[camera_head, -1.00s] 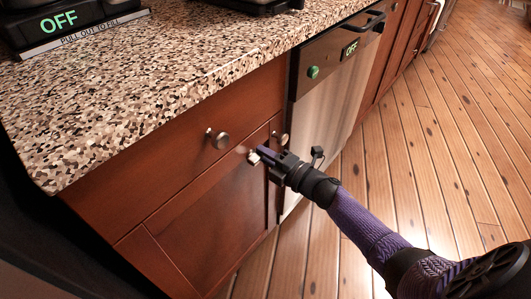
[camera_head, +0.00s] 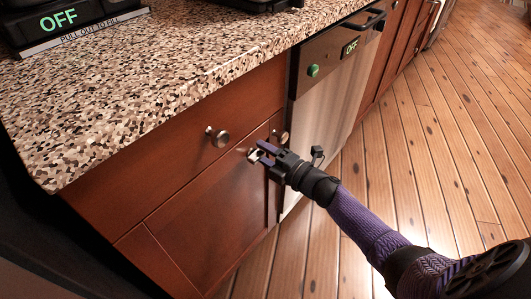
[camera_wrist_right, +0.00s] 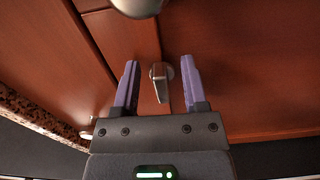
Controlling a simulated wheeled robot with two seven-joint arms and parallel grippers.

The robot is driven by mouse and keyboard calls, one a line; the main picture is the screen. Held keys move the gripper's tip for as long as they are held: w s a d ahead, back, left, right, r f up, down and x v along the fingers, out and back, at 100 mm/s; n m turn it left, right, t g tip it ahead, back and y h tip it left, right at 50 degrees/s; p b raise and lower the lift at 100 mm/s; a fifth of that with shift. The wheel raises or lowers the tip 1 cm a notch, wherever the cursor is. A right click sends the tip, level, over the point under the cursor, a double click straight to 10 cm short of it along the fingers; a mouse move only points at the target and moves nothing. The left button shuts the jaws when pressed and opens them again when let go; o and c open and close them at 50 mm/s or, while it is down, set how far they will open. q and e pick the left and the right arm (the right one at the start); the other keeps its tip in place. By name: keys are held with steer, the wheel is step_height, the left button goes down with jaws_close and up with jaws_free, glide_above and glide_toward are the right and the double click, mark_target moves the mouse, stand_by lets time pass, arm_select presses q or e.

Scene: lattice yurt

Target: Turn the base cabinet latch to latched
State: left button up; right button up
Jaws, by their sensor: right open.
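The latch (camera_head: 253,155) is a small metal lever on the front of the wooden base cabinet (camera_head: 205,215), near the top right of its door. In the right wrist view the latch (camera_wrist_right: 160,82) sits between the two purple fingers, with a visible gap on each side. My right gripper (camera_head: 264,152) is open, with its fingertips close to the cabinet front around the latch. It also shows in the right wrist view (camera_wrist_right: 160,84). Whether the latch is latched cannot be told. My left gripper is not in view.
A speckled countertop (camera_head: 150,90) overhangs the cabinet. A dishwasher (camera_head: 330,90) stands to the right. The wood floor (camera_head: 430,150) is clear.

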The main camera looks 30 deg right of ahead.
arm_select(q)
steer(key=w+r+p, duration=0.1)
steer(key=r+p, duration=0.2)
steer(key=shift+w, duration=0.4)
arm_select(e)
steer(key=v, duration=1)
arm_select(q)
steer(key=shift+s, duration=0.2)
